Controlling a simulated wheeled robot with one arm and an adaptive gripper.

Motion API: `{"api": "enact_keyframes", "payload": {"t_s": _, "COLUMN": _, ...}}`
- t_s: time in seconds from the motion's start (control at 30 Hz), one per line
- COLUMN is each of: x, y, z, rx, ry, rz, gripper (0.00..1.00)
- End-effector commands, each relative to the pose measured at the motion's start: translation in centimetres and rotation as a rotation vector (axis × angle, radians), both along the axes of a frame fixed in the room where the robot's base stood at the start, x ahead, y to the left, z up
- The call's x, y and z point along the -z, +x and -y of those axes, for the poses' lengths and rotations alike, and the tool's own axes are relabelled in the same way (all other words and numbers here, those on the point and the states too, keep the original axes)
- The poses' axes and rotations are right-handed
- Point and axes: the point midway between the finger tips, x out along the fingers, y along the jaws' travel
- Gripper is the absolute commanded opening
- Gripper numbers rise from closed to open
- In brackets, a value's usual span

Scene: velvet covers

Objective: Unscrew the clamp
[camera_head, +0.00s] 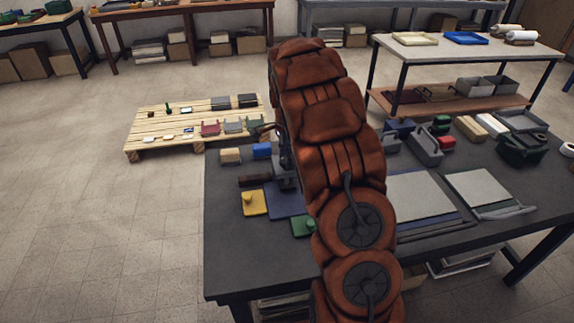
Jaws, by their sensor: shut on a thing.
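My arm, in a padded rust-brown cover, crosses the middle of the head view and hides much of the work spot. A grey upright piece that looks like the clamp (285,176) stands at the arm's left edge, by a blue plate (284,202) on the dark table. A small dark curved part of my gripper (269,130) shows above it, beside the arm. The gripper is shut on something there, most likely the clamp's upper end. The fingertips and the exact contact are hidden behind the arm.
A wooden pallet (150,120) with small parts lies behind left. The floor at left is clear.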

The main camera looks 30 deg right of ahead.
Motion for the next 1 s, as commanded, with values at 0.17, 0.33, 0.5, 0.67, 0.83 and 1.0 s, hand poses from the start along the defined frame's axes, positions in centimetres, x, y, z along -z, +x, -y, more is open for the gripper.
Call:
{"api": "enact_keyframes", "payload": {"t_s": 0.17, "x": 0.5, "y": 0.03, "z": -0.07, "rx": -0.167, "ry": 0.001, "rz": 0.001, "gripper": 0.14}}
{"api": "enact_keyframes", "payload": {"t_s": 0.33, "x": 0.42, "y": 0.06, "z": -0.06, "rx": -0.328, "ry": -0.001, "rz": 0.003, "gripper": 0.14}}
{"api": "enact_keyframes", "payload": {"t_s": 0.5, "x": 0.31, "y": 0.07, "z": -0.08, "rx": -0.491, "ry": -0.001, "rz": 0.003, "gripper": 0.14}}
{"api": "enact_keyframes", "payload": {"t_s": 0.67, "x": 0.24, "y": 0.09, "z": -0.04, "rx": -0.642, "ry": -0.003, "rz": 0.003, "gripper": 0.14}}
{"api": "enact_keyframes", "payload": {"t_s": 0.83, "x": 0.21, "y": 0.07, "z": -0.02, "rx": -0.802, "ry": -0.003, "rz": 0.004, "gripper": 0.14}}
{"api": "enact_keyframes", "payload": {"t_s": 1.0, "x": 0.21, "y": -0.02, "z": -0.07, "rx": -0.964, "ry": -0.001, "rz": 0.0, "gripper": 0.14}}
